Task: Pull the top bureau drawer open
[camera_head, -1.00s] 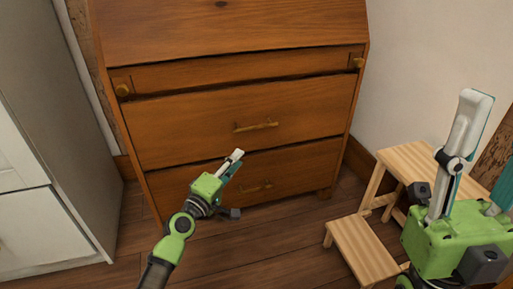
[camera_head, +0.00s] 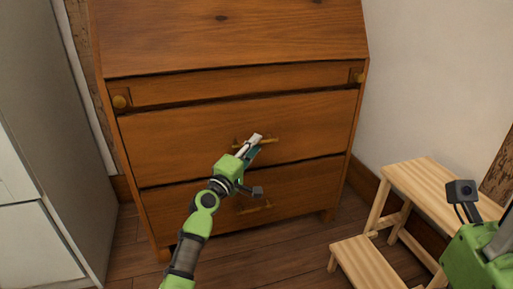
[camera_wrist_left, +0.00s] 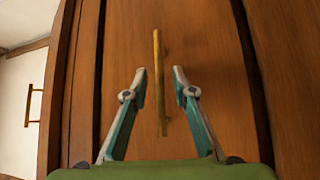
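The wooden bureau (camera_head: 190,140) stands ahead with two large drawers. The upper large drawer (camera_head: 320,115) is shut and has a horizontal brass bar handle (camera_head: 295,140), partly hidden by my gripper. In the left wrist view the handle (camera_wrist_left: 156,55) looks upright and lies in the gap between the fingers. My left gripper (camera_head: 254,145) is open at that handle; I cannot tell whether the fingertips reach around it. It also shows in the left wrist view (camera_wrist_left: 160,72). My right gripper (camera_head: 485,255) is cut off at the right edge, its fingers mostly out of view.
The lower drawer's handle (camera_head: 258,207) is below my left gripper. A narrow panel with round knobs (camera_head: 120,101) runs above the drawers. A pale wooden step stool (camera_head: 430,185) stands at the right. A white cabinet (camera_head: 35,235) stands at the left. Floor shows between.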

